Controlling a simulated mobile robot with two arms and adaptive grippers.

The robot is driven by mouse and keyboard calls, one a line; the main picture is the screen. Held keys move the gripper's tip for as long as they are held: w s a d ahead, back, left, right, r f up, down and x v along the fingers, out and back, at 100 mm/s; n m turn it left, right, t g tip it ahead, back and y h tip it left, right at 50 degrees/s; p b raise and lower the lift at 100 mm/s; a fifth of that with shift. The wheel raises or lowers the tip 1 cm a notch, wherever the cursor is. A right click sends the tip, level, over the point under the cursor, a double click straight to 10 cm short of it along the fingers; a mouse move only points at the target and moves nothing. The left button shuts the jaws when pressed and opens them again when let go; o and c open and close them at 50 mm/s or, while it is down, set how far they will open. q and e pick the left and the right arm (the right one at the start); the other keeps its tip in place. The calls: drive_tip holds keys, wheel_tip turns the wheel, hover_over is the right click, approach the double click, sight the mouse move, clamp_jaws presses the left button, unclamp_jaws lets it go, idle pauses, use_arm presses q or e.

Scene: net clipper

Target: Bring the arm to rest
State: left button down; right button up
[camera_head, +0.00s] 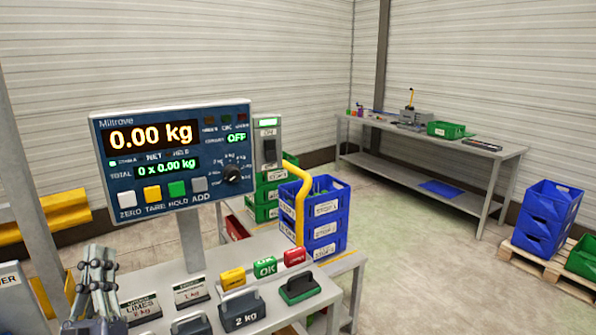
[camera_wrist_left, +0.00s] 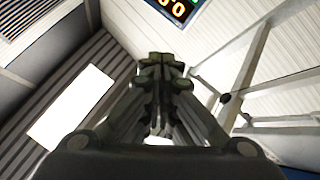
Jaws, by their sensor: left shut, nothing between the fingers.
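My left gripper (camera_head: 96,268) points upward at the lower left of the head view, in front of the grey bench. Its fingers are together with nothing between them. In the left wrist view the closed fingertips (camera_wrist_left: 160,68) show in the middle, against the wall and ceiling. My right gripper is in neither view. The blue scale display (camera_head: 175,155) stands on a post to the right of my left gripper and reads 0.00 kg.
Labelled signs, a 2 kg weight (camera_head: 242,310) and coloured blocks (camera_head: 265,267) lie on the near bench, right of my left gripper. Blue crates (camera_head: 326,228) stand behind it. A long workbench (camera_head: 440,142) is at the back right. Open floor lies between.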

use_arm(q)
drive_tip(key=s+d+f+m+g+h, duration=0.15)
drive_tip(key=f+g, duration=0.25)
drive_tip(key=f, duration=0.5)
drive_tip(key=s+d+f+m+g+h, duration=0.1)
drive_tip(key=d+f+m+g+h, duration=0.15)
drive_tip(key=f+g, duration=0.45)
drive_tip(key=s+d+f+m+g+h, duration=0.1)
drive_tip(key=s+d+f+g, duration=0.15)
drive_tip(key=f, duration=0.85)
drive_tip(key=s+d+f+m+g+h, duration=0.1)
drive_tip(key=s+d+f+m+g, duration=0.2)
drive_tip(key=s+f, duration=0.45)
drive_tip(key=s+d+f+m+g+h, duration=0.15)
drive_tip(key=s+f+g, duration=0.4)
drive_tip(key=s, duration=0.55)
wheel_tip(320, 180, down, 24)
drive_tip(key=s+g, duration=0.2)
drive_tip(key=s+a+f+y, duration=0.1)
drive_tip(key=s+a+f, duration=0.1)
drive_tip(key=s+f, duration=1.5)
drive_tip(key=shift+g, duration=0.4)
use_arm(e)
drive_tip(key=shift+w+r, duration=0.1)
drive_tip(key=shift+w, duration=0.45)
